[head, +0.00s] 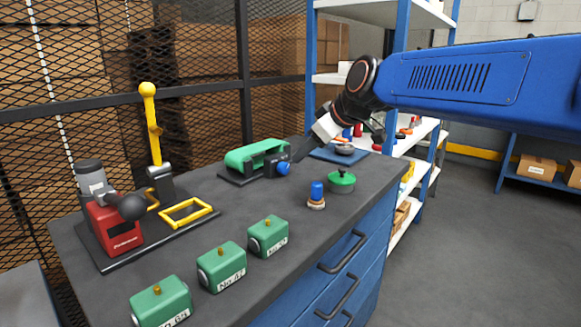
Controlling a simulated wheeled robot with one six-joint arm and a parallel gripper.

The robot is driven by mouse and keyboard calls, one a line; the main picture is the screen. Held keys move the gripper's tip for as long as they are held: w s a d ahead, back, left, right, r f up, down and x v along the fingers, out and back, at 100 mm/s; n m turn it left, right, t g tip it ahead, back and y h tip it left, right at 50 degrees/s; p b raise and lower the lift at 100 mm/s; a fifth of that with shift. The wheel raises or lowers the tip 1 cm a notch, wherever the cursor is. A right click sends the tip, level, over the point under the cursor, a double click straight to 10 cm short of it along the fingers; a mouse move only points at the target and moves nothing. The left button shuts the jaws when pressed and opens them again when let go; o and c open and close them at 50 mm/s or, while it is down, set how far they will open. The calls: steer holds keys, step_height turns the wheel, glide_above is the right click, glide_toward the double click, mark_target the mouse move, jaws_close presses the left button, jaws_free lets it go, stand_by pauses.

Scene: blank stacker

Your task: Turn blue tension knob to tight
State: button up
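The blue tension knob (283,169) sits on the right end of a small machine with a green belt (257,155), on the dark worktop. My gripper (297,157) reaches in from the upper right, and its dark fingers end just beside and above the knob. I cannot tell whether the fingertips touch the knob. The fingers look like one narrow dark shape, so their opening cannot be made out. No tight mark on the knob is readable at this size.
A blue-handled tool (317,194) and a green lidded pot (342,181) stand right of the machine. Several green labelled blocks (221,267) line the front. A red machine with a yellow lever (116,228) stands left. A blue tray (325,153) lies behind my gripper.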

mark_target(286, 169)
steer(key=x, duration=1.1)
steer(key=shift+w+a+f, duration=0.15)
steer(key=shift+f, duration=0.05)
